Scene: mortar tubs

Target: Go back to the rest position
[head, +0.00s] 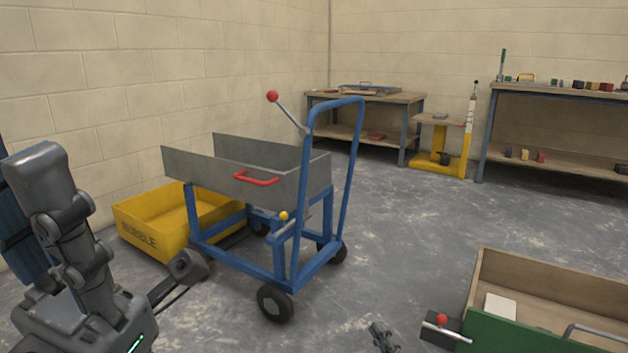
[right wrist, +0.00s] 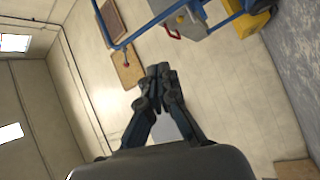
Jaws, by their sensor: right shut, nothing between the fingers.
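My right gripper (head: 382,338) shows at the bottom edge of the head view, small and dark, over the concrete floor and left of the green-fronted wooden box. In the right wrist view its fingertips (right wrist: 159,73) meet, and it is shut and empty. It is in the air, with the wall and the cart behind it in that view. My left arm stands folded at the left of the head view; I cannot make out its gripper there.
A blue cart (head: 282,270) with a grey tray stands mid-left, beside a yellow rubble tub (head: 150,228). The wooden box with a green front (head: 498,337) is close at lower right. Workbenches (head: 415,98) and a yellow stand (head: 436,167) are at the back. Centre-right floor is clear.

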